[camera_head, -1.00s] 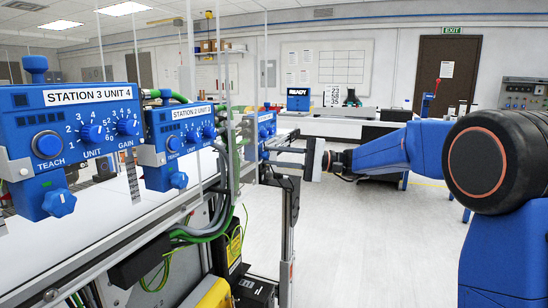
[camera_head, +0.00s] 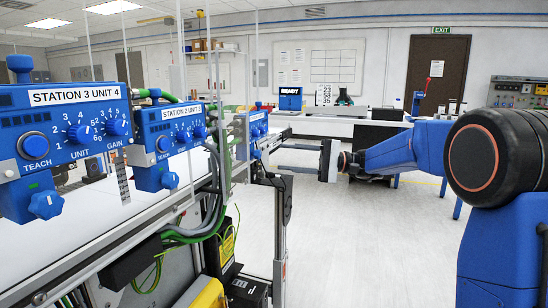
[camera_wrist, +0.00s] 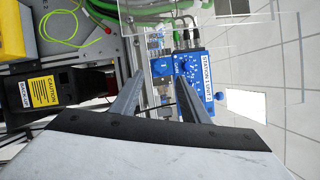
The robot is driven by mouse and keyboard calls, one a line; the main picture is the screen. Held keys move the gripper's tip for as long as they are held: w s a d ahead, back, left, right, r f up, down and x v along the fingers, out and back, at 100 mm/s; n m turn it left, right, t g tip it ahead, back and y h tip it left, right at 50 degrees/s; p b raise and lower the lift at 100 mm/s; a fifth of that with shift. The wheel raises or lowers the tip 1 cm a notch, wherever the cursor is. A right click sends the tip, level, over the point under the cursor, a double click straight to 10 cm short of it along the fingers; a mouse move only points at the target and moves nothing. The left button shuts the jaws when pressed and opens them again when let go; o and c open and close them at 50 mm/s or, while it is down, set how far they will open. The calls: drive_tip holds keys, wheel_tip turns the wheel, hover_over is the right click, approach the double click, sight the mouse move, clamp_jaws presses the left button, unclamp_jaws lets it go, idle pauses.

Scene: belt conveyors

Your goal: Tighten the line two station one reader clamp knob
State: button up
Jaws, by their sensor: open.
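The station 1 reader (camera_head: 257,128) is the farthest of three blue reader units along the left, and my arm partly overlaps its surroundings. Its small blue lower knob (camera_head: 256,154) shows under the housing. In the wrist view the station 1 reader (camera_wrist: 194,76) appears turned sideways, with its label on the right. A blue knob-like part (camera_wrist: 161,70) at its left lies in line with the gap between my fingers. My gripper (camera_head: 284,161) is open and empty, pointing toward the reader, apart from it. Both fingers of my gripper (camera_wrist: 158,82) show in the wrist view.
The station 2 reader (camera_head: 171,140) and station 3 reader (camera_head: 72,125) stand nearer along the conveyor frame. Green and grey cables (camera_head: 205,215) hang beside it. A black box with a caution label (camera_wrist: 40,92) is left in the wrist view. The floor (camera_head: 365,245) is clear.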

drive_tip(key=d+f, duration=0.1)
drive_tip(key=d, duration=0.9)
drive_tip(key=shift+w, duration=0.2)
drive_tip(key=shift+d, duration=0.1)
drive_tip(key=s+a+f+h, duration=0.1)
drive_tip(key=s+f+h, duration=0.35)
drive_tip(key=s, duration=0.65)
drive_tip(key=s+a+f+h, duration=0.1)
drive_tip(key=s+f+h, duration=0.4)
drive_tip(key=s, duration=0.6)
drive_tip(key=s+d+f+n+t+h, duration=0.1)
drive_tip(key=s+d+f+t+h, duration=0.1)
drive_tip(key=s+d+f+h, duration=0.3)
drive_tip(key=s+d+f+n+t+h, duration=0.1)
drive_tip(key=s+d+f+t+h, duration=0.2)
drive_tip(key=s+d+f, duration=0.6)
drive_tip(key=shift+s+d+f+n+h, duration=0.3)
drive_tip(key=shift+s+d+h, duration=0.6)
drive_tip(key=shift+s, duration=1.6)
